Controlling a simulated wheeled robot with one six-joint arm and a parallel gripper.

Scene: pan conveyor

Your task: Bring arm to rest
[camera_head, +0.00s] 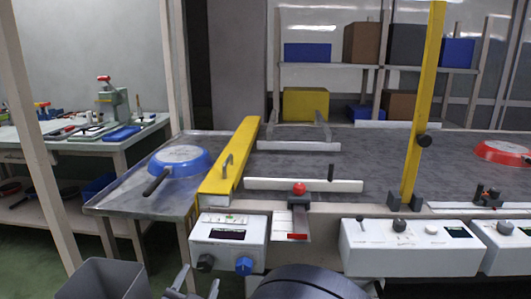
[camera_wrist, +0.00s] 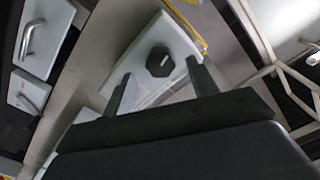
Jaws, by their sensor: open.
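My gripper (camera_head: 190,287) shows at the bottom edge of the head view, in front of the conveyor's control boxes. Its two fingers stand apart with nothing between them. In the wrist view my gripper (camera_wrist: 158,85) is also open and empty, with a white box and its dark knob (camera_wrist: 160,62) beyond the fingers. My dark arm link (camera_head: 305,283) is at the bottom centre of the head view. A blue pan (camera_head: 180,160) lies on the metal side table, its black handle toward the front. A red pan (camera_head: 503,151) sits on the conveyor at the far right.
The grey conveyor belt (camera_head: 380,160) runs behind white control boxes (camera_head: 410,248). A yellow bar (camera_head: 232,160) crosses its left end, and a yellow post (camera_head: 423,100) stands further right. A grey bin (camera_head: 105,280) is at the lower left. A workbench (camera_head: 85,140) stands behind.

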